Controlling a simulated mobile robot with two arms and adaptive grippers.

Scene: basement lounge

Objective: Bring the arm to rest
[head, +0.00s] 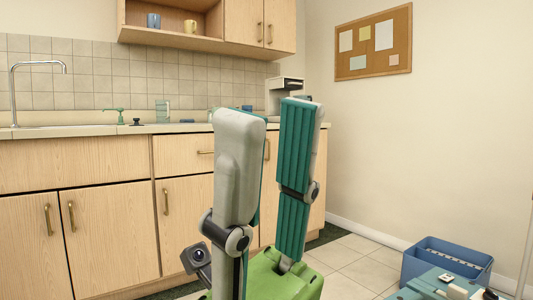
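One of my arms stands folded in the middle of the head view, with a pale grey link and a ribbed teal link both upright. The links rise in front of the counter's right part and look apart from it by perspective only; the distance is hard to judge. A small dark round-ended part with a lens-like front sits low, left of the pale link's joint. I cannot make out the fingertips of my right gripper, so whether it is open or shut does not show. My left gripper is not in view.
A kitchen counter (95,130) with wooden cabinets runs along the back. It bears a drinking glass (162,111), a green dispenser (120,115) and a coffee machine (285,92). A blue crate (446,262) stands on the floor at right. Tiled floor (352,262) between is clear.

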